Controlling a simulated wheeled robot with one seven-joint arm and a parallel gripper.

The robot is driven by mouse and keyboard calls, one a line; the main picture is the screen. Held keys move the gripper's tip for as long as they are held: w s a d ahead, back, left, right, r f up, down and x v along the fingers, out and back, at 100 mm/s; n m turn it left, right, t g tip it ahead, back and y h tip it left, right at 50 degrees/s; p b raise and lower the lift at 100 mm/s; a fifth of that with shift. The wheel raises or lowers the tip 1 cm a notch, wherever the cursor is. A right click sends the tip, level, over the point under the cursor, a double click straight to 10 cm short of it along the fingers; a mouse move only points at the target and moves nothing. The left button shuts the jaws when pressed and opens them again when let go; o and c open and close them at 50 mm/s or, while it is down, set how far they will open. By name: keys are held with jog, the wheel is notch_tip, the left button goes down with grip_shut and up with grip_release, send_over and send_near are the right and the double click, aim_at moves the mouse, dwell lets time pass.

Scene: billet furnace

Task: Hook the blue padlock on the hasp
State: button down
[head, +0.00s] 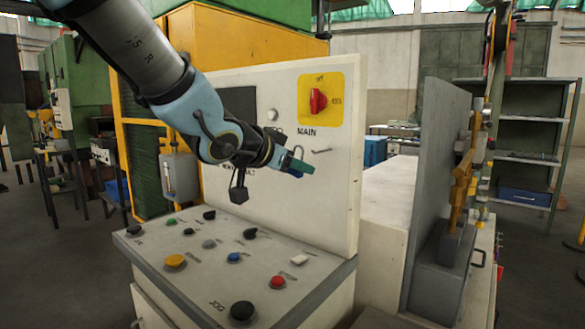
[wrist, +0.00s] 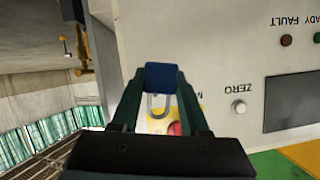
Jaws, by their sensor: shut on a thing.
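My gripper (head: 294,168) is shut on the blue padlock (wrist: 161,77), whose body sits between the two fingertips in the wrist view. Its grey shackle (wrist: 152,106) shows below the body, over the panel in that picture. In the head view only a small dark-blue part of the padlock (head: 297,175) shows at the fingertips. A small dark metal piece that looks like the hasp (head: 322,150) sticks out of the white panel, below the MAIN label and a little right of my gripper. The padlock appears apart from it. I cannot make out the hasp in the wrist view.
The white upright panel (head: 345,190) carries a red rotary switch (head: 318,101) on a yellow plate (head: 336,112). Below is a sloping console (head: 205,262) with several buttons and knobs. A grey upright plate (head: 435,150) stands to the right. Free space lies before the panel.

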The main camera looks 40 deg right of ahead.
jog(key=shift+s+d+r+b+x, duration=0.1)
jog(key=shift+r+b+x, duration=0.2)
jog(key=shift+x, duration=0.8)
jog(key=shift+s+d+r+b+x, duration=0.15)
jog(key=shift+b+x, duration=0.2)
jog(key=shift+x, duration=0.75)
jog(key=shift+d+r+b+x, duration=0.15)
jog(key=shift+b+x, duration=0.2)
jog(key=shift+x, duration=0.8)
jog(key=shift+c, duration=1.7)
grip_release()
jog(key=shift+a, duration=0.1)
